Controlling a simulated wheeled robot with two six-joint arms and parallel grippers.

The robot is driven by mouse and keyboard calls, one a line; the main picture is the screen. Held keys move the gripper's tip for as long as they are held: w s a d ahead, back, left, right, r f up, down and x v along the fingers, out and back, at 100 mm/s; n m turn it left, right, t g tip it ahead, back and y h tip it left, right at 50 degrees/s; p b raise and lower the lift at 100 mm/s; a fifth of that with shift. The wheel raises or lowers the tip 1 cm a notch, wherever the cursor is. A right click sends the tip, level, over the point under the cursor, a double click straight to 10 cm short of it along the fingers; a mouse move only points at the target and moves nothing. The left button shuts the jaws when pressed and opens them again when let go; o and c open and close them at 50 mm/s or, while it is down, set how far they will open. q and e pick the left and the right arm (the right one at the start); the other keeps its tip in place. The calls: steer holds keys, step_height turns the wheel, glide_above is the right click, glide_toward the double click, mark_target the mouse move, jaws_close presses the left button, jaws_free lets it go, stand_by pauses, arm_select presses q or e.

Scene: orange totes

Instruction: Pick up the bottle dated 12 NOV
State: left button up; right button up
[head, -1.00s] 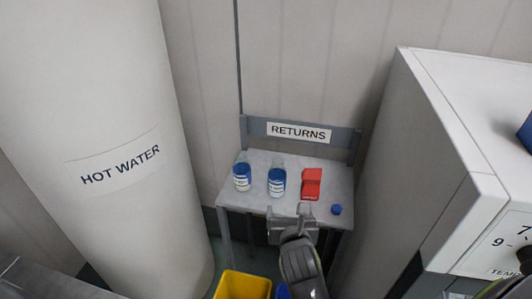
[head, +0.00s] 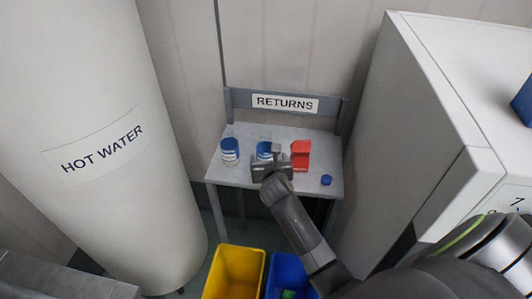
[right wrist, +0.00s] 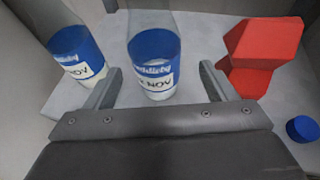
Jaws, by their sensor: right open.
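Two clear bottles with blue-and-white labels stand upright on the small grey RETURNS table (head: 235,176). The left bottle (head: 230,151) also shows in the right wrist view (right wrist: 78,52). The middle bottle (head: 264,148) is partly hidden by my right gripper (head: 270,162) in the head view. In the right wrist view my open right gripper (right wrist: 160,75) has one finger on each side of the middle bottle (right wrist: 154,50), with gaps showing. The left bottle's label is partly cut off. My left gripper is not in view.
A red block-like object (head: 301,154) stands right of the middle bottle, close to my right finger. A blue cap (head: 326,180) lies at the table's right. Yellow (head: 235,270) and blue (head: 285,268) bins stand below. The hot water tank (head: 105,140) and white cabinet (head: 400,130) flank the table.

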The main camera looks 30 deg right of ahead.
mark_target(266, 156)
steer(key=shift+a+x, duration=0.1)
steer(key=shift+x, duration=1.35)
steer(key=shift+a+x, duration=0.15)
steer(key=shift+x, duration=1.3)
steer(key=c, duration=1.1)
steer(key=shift+r, duration=0.2)
